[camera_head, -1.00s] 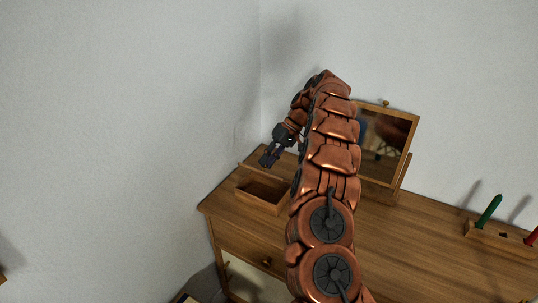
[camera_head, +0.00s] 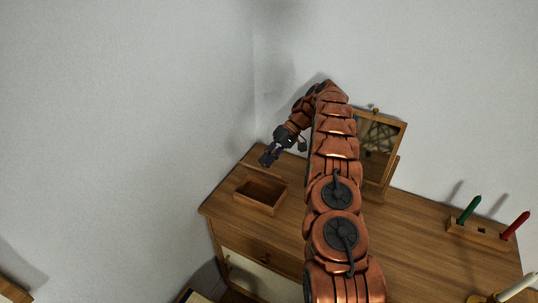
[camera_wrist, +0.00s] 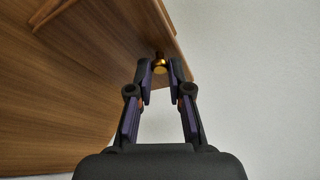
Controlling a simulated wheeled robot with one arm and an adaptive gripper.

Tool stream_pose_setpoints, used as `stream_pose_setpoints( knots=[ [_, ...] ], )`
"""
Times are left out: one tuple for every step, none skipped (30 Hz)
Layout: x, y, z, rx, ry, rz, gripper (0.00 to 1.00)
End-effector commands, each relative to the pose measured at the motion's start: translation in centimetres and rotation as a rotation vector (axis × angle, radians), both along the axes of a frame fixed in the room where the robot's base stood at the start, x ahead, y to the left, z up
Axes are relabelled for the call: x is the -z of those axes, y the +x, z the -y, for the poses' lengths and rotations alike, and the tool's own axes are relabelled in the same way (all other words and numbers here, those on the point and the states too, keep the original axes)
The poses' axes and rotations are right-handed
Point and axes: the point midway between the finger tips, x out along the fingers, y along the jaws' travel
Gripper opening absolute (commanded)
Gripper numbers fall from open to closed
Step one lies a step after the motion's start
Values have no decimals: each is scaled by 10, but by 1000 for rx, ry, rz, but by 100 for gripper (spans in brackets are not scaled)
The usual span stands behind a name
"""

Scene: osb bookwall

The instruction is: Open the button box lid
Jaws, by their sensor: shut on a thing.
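The button box (camera_head: 259,206) sits near the left end of the wooden dresser top, and its dark hollow inside shows from above. My gripper (camera_head: 266,161) is just behind the box, close to the wall. In the wrist view my gripper (camera_wrist: 161,72) has its two fingers on either side of a small brass knob (camera_wrist: 160,62) and is shut on it. The knob sits at the edge of a wooden panel (camera_wrist: 156,22), which appears to be the lid, swung back from the box. The lid's exact angle is hard to tell in the head view.
A small framed mirror (camera_head: 382,140) stands right of my arm. A wooden holder (camera_head: 478,232) with green and red candles is further right. A pale candle (camera_head: 518,287) is at lower right. White walls meet close behind the dresser top (camera_head: 415,245).

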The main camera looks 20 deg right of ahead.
Motion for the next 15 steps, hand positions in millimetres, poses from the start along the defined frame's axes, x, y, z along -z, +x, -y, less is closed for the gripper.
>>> stream_pose_setpoints(
  knots=[
    [-2, 1, -1, 0, 2, 0, 0],
    [-2, 2, -1, -1, 4, -2, 0],
    [-1, 2, -2, -3, 6, -3, 0],
    [-1, 2, -2, -3, 8, -4, 0],
    [-1, 2, -3, -4, 9, -5, 0],
    [-1, 2, -3, -4, 11, -5, 0],
    [0, 2, -3, -4, 12, -6, 0],
    [0, 2, -3, -4, 12, -6, 0],
    [0, 2, -3, -4, 12, -6, 0],
    [0, 2, -3, -5, 13, -7, 0],
    [0, 2, -3, -5, 13, -7, 0],
    [0, 2, -3, -5, 13, -7, 0],
    [0, 2, -3, -5, 13, -7, 0],
    [0, 2, -3, -5, 12, -7, 0],
    [0, 2, -3, -5, 12, -7, 0]
  ],
)
